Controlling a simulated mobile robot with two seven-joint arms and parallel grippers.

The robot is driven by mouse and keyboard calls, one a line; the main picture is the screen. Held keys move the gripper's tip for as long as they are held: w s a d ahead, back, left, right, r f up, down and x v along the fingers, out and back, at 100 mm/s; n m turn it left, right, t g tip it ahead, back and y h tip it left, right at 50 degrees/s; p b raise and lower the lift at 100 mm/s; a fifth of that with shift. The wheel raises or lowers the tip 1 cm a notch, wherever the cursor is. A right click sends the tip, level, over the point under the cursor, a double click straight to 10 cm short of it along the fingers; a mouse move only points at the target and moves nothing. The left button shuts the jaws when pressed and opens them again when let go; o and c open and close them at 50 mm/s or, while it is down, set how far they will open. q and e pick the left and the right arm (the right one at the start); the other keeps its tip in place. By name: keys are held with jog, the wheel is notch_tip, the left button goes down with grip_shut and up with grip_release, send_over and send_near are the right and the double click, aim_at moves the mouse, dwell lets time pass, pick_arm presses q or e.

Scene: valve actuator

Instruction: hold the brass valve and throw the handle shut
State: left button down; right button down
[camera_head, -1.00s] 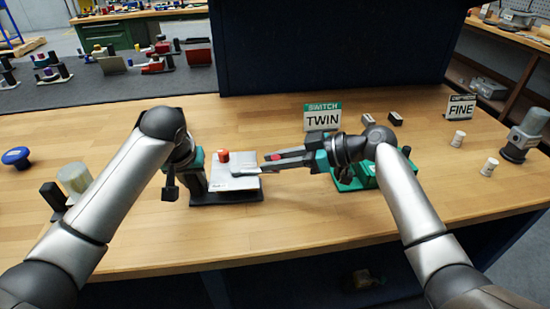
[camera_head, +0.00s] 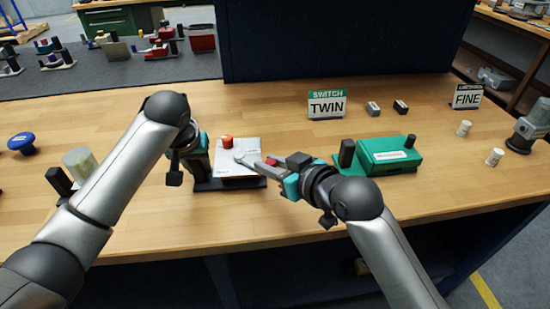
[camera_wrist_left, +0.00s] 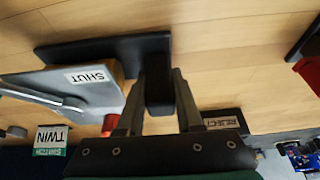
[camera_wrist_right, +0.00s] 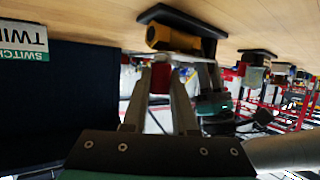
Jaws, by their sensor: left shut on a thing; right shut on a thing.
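The valve is a pale grey-topped block (camera_head: 240,172) on a dark base, with a yellowish brass body (camera_wrist_right: 170,37) in the right wrist view. The top carries a red knob (camera_head: 227,141) and a "SHUT" label (camera_wrist_left: 88,77). A silver lever handle (camera_head: 250,161) runs from the block towards the lower right. My left gripper (camera_wrist_left: 158,90) is shut on a black upright post (camera_wrist_left: 158,68) at the base's end; its fingers are mostly hidden in the head view. My right gripper (camera_head: 270,163) is shut on the handle's red end, seen between its fingers (camera_wrist_right: 160,78).
A green box (camera_head: 390,155) stands right of the valve, with a "TWIN" sign (camera_head: 327,104) behind. A blue knob (camera_head: 21,144) and a clear cylinder (camera_head: 80,163) are at the left. The bench front is clear.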

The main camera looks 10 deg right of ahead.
pick_arm(q)
jog(key=shift+s+f, duration=0.2)
jog(key=shift+f, duration=0.15)
pick_arm(e)
jog(key=shift+s+a+f+m+h, duration=0.3)
jog(key=shift+s+a+h, duration=0.1)
jog(key=shift+s+a, duration=0.45)
jog(key=shift+a, duration=0.25)
jog(key=shift+s+a, duration=0.3)
jog(key=shift+a, duration=0.25)
jog(key=shift+s+a+r, duration=0.1)
jog(key=shift+s+a, duration=0.1)
jog(key=shift+a, duration=1.6)
jog(key=c, duration=0.7)
grip_release()
jog(key=shift+r, duration=0.1)
jog(key=v, duration=0.7)
jog(key=shift+s, duration=0.25)
